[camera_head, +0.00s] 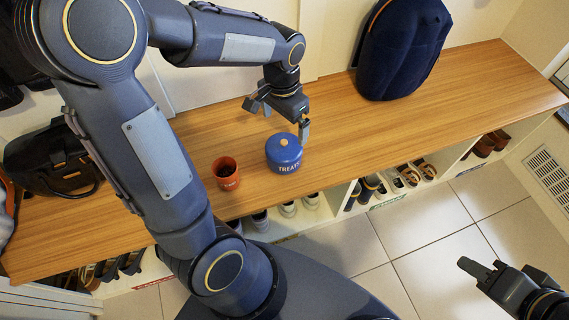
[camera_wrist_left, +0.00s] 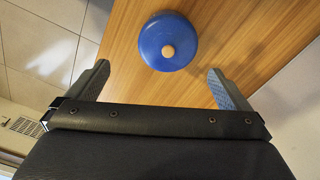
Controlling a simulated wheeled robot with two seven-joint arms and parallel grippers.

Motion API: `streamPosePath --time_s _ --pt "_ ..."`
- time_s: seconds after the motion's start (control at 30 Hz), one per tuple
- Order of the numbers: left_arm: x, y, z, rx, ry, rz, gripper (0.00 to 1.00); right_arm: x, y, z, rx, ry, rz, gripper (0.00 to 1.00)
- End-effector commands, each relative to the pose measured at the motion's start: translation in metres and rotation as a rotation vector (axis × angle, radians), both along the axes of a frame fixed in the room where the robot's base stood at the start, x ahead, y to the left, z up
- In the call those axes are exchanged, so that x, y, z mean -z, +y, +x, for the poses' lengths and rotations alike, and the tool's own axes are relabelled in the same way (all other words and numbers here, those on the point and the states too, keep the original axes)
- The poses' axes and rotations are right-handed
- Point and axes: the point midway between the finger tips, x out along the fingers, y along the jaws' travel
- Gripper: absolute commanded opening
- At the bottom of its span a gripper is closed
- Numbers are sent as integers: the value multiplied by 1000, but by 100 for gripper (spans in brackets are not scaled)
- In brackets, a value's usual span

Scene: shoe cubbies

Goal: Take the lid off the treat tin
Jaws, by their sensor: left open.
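The blue treat tin (camera_head: 284,160) stands upright on the wooden bench top, with "TREATS" on its side. Its blue lid (camera_head: 283,147) with a round wooden knob is on it. In the left wrist view the lid (camera_wrist_left: 168,40) shows from above, beyond the fingertips, with the knob near its middle. My left gripper (camera_head: 278,119) is open and empty, just behind and above the tin. Its two fingers (camera_wrist_left: 158,80) are spread wide in the wrist view. My right gripper (camera_head: 481,267) is at the lower right, over the tiled floor, away from the tin; its jaw state is unclear.
An orange cup (camera_head: 226,173) with dark contents stands left of the tin on the bench (camera_head: 345,135). A dark blue backpack (camera_head: 403,48) is at the back right, and a black bag (camera_head: 52,160) at the left. Shoe cubbies lie below. The bench right of the tin is clear.

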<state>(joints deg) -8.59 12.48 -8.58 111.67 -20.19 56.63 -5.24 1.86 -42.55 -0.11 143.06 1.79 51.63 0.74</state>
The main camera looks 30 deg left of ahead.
Motion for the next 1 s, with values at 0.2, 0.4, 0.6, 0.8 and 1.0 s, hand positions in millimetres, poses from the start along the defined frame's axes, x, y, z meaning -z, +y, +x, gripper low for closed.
streamPosePath --time_s 0.2,0.4,0.6,0.8,1.0 --pt "35 0 9 29 19 27 100 20 0 0 0 -1 0 36" --pt "53 1 9 27 19 27 100 28 0 0 0 -1 0 36" --pt "81 5 10 25 21 27 100 46 0 0 0 -1 0 36" --pt "101 5 10 26 19 26 100 55 0 0 0 -1 0 36" --pt "99 5 10 26 18 26 100 54 0 0 0 -1 0 36"
